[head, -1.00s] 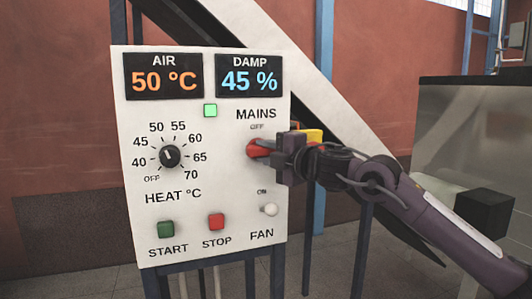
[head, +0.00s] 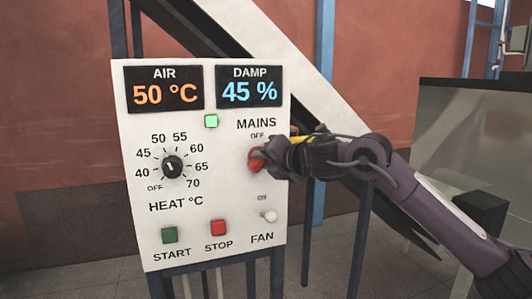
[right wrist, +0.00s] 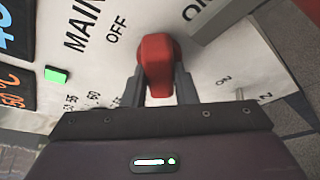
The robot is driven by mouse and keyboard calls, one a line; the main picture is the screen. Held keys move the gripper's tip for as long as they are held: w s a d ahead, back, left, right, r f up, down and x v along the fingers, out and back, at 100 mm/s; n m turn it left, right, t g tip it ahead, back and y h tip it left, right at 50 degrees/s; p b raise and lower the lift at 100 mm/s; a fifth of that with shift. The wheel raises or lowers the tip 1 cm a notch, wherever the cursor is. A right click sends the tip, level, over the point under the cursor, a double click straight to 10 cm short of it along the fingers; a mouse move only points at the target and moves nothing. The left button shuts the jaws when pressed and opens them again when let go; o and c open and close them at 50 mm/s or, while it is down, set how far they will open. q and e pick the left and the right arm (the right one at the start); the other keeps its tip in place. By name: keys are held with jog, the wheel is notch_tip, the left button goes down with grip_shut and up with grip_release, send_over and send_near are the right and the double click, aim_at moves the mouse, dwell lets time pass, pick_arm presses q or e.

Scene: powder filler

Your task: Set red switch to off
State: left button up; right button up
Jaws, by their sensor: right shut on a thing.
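The red switch (head: 256,160) sits under the MAINS and OFF labels on the white control panel (head: 135,215). In the right wrist view the red switch (right wrist: 157,62) lies between the two fingers of my right gripper (right wrist: 158,90). The right gripper (head: 268,160) comes in from the right in the head view and is shut on the switch handle. The gripper hides part of the switch and the panel's right edge there. The handle's exact angle is hard to tell. My left gripper is not in view.
The panel also carries the HEAT knob (head: 172,167), a green START button (head: 169,235), a red STOP button (head: 218,228) and a FAN toggle (head: 269,216) below the gripper. A green lamp (head: 211,121) is lit. A grey box-like unit (head: 470,130) stands at the right.

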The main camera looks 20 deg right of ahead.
jog(key=shift+a+n+g+h+p, duration=0.2)
jog(key=shift+n+h+p, duration=0.4)
jog(key=shift+n+h, duration=0.8)
jog(key=shift+a+n+g+h+p, duration=0.15)
jog(key=shift+n+h+p, duration=0.55)
jog(key=shift+n, duration=1.2)
jog(key=shift+d+f, duration=0.1)
jog(key=o, duration=1)
jog(key=shift+s, duration=0.15)
jog(key=b+v, duration=0.2)
jog(key=v, duration=0.5)
jog(key=shift+s+r, duration=0.25)
